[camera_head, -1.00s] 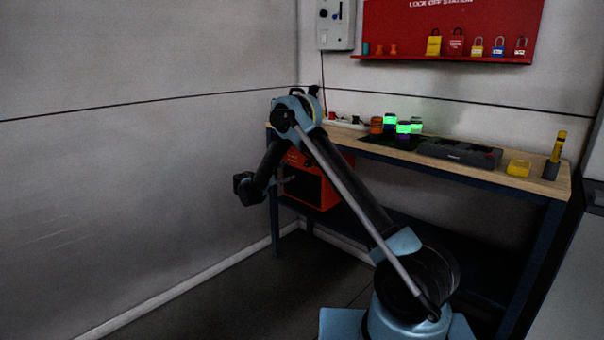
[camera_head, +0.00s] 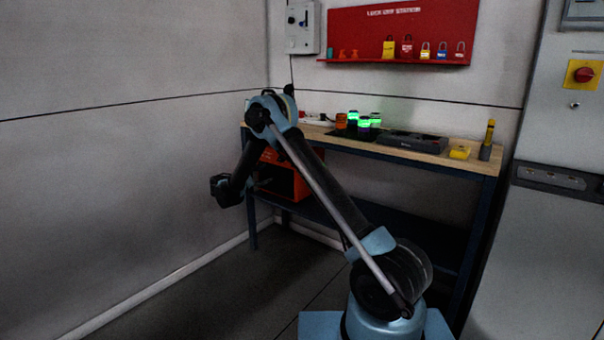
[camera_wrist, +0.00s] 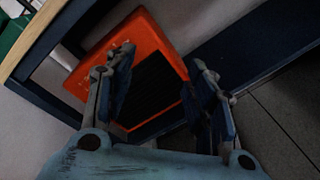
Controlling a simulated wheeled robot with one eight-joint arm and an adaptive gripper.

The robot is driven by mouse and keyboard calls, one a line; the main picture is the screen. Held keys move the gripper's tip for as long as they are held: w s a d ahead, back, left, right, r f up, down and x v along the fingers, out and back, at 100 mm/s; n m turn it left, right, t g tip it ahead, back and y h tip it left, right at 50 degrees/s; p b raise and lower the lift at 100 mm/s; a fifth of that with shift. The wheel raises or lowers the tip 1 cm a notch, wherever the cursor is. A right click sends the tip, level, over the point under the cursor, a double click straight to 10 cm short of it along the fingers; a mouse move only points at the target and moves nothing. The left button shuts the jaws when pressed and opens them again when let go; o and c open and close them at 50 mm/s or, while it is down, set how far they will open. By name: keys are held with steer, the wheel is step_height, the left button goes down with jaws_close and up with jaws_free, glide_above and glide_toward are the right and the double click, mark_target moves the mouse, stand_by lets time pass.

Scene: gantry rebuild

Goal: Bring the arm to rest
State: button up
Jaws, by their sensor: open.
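My gripper (camera_wrist: 163,62) is open and empty in the wrist view, its two fingers spread apart. Between and beyond them is the orange box (camera_wrist: 100,55) with a dark front panel. In the head view my arm is folded, its far link hanging down left of the workbench (camera_head: 413,158).
Glowing green-topped jars (camera_head: 364,125), a dark tray (camera_head: 412,142) and a yellow block (camera_head: 460,152) stand on the bench. A red lock board (camera_head: 400,25) hangs above. A grey cabinet (camera_head: 540,250) stands at the right. The floor (camera_head: 190,300) at left is clear.

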steer(key=s+d+r+m+g, duration=0.2)
steer(key=d+r, duration=0.5)
steer(key=d, duration=0.2)
steer(key=s+d+r+m+g+y, duration=0.2)
steer(key=s+d+r+m+g, duration=0.15)
steer(key=s+d, duration=0.65)
steer(key=s+d+r+m+g+y, duration=0.25)
steer(key=s+d+r, duration=0.4)
steer(key=d, duration=0.65)
steer(key=s+d+f+m, duration=0.1)
steer(key=s+d, duration=0.2)
steer(key=s, duration=0.3)
steer(key=s+d+f+m, duration=0.1)
steer(key=s+d+m, duration=0.1)
steer(key=s, duration=0.5)
steer(key=s+f+m+g+y, duration=0.1)
steer(key=s+f+m+y, duration=0.2)
steer(key=s, duration=1.1)
steer(key=s+f+m+g+y, duration=0.1)
steer(key=s+f+m+y, duration=0.2)
steer(key=s+f, duration=0.7)
steer(key=s, duration=0.4)
steer(key=shift+d+m+g+y, duration=0.15)
steer(key=shift+m+g+y, duration=0.15)
steer(key=shift+y, duration=0.05)
steer(key=shift+w+f, duration=0.25)
steer(key=shift+w, duration=0.15)
